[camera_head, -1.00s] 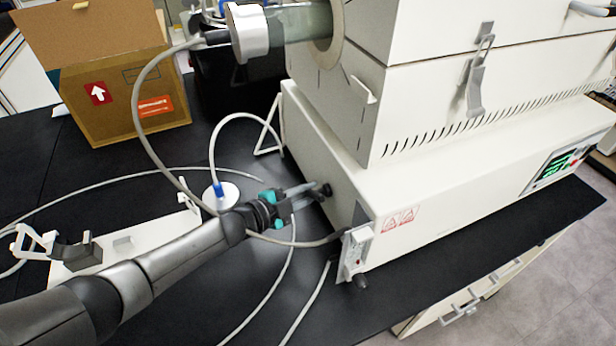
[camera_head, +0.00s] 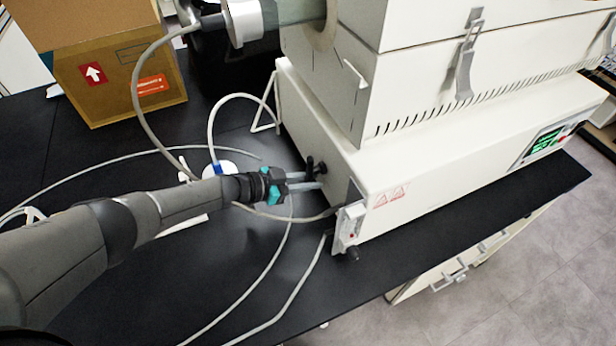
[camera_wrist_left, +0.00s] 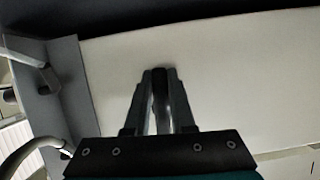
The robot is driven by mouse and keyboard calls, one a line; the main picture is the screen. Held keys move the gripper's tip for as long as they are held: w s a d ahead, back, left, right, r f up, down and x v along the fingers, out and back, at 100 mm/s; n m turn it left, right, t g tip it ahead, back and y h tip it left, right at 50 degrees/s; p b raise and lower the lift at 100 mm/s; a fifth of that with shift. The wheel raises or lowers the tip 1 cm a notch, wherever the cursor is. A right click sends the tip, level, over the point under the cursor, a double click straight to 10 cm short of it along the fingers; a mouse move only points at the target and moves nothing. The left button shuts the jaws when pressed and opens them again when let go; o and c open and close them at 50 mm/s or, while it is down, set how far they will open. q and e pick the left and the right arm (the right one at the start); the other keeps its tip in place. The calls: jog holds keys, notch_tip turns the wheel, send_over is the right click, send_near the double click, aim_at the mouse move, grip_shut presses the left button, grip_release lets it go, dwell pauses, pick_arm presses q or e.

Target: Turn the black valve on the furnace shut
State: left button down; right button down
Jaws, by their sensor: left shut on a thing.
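The white furnace (camera_head: 440,170) stands on the black bench, with its left end panel facing my left arm. The small black valve (camera_head: 311,164) sticks out low on that panel. My left gripper (camera_head: 314,180) reaches in from the left, with its fingers at the valve. In the left wrist view, the gripper (camera_wrist_left: 160,82) is shut on the valve, its fingertips close to the white panel (camera_wrist_left: 235,65). The fingers hide most of the valve, so its turn angle cannot be told. My right gripper is not in view.
Grey hoses (camera_head: 277,262) loop over the bench around my left arm. A switch block with a cable (camera_head: 350,222) sits on the furnace's near corner. A cardboard box (camera_head: 120,85) stands at the back left. A wire bracket (camera_head: 268,105) is behind the valve.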

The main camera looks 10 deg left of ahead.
pick_arm(q)
jog(key=shift+s+d+n, duration=0.1)
jog(key=shift+n, duration=0.3)
jog(key=c, duration=0.8)
grip_release()
jog(key=shift+o, duration=0.2)
jog(key=p+v, duration=0.3)
jog(key=v, duration=1.2)
jog(key=shift+a, duration=0.3)
jog(key=shift+f, duration=0.1)
